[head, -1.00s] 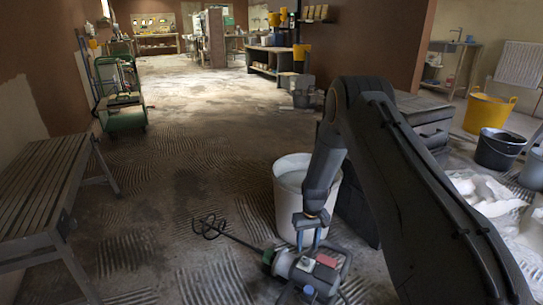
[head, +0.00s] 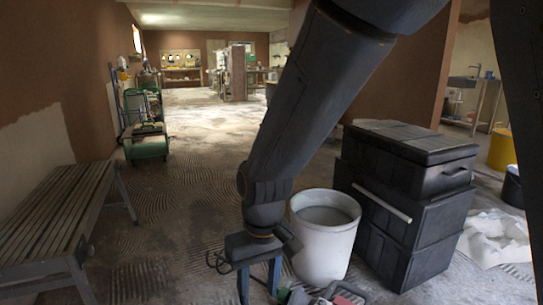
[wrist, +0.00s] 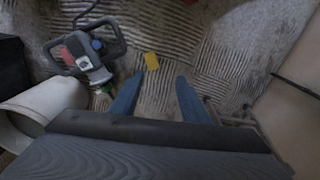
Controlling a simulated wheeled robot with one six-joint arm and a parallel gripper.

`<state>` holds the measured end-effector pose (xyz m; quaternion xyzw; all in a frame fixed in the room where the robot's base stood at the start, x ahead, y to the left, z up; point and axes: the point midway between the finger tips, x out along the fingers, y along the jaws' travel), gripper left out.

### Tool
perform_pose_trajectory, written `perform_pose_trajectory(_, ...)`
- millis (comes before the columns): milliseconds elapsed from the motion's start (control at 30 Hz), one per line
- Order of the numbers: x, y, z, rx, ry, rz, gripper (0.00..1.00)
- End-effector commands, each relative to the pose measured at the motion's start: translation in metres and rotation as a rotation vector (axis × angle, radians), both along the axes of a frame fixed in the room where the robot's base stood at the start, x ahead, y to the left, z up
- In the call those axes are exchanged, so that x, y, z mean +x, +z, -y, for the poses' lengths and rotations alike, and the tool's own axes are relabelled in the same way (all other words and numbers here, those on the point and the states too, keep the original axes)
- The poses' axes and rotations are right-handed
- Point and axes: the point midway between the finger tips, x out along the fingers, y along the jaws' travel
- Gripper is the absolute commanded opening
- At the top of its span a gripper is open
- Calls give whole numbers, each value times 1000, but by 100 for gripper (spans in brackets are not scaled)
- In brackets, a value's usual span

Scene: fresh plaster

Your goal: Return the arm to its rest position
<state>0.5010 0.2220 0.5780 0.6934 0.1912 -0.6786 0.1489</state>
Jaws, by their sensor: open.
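My arm crosses the head view from the top right down to the lower middle. My gripper (head: 259,283) hangs at its end with two blue fingers spread apart and nothing seen between them. In the wrist view the fingers (wrist: 155,98) are apart over the ridged floor. A mixer drill (wrist: 85,50) with a grey body, red and blue parts and a loop handle lies on the floor, clear of the fingers. In the head view only a bit of the mixer shows at the bottom edge (head: 335,297).
A white bucket (head: 325,255) stands just right of my gripper. Black stacked toolboxes (head: 385,222) stand beside it. A slatted bench (head: 55,215) is at left and a green cart (head: 147,147) behind it. A yellow piece (wrist: 151,61) lies on the floor. The middle floor is open.

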Motion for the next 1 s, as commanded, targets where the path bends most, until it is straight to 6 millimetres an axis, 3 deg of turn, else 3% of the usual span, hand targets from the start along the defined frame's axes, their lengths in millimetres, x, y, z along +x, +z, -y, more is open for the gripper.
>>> perform_pose_trajectory(33, -20, 9, -2, 4, 19, 3, 42)
perform_pose_trajectory(200, -69, 23, 0, 9, 58, 3, 42)
perform_pose_trajectory(500, -132, 34, 10, 17, 108, 2, 42)
perform_pose_trajectory(867, -121, 81, 39, 4, 9, 1, 42)
perform_pose_trajectory(1000, -117, 107, 57, -3, -46, -1, 42)
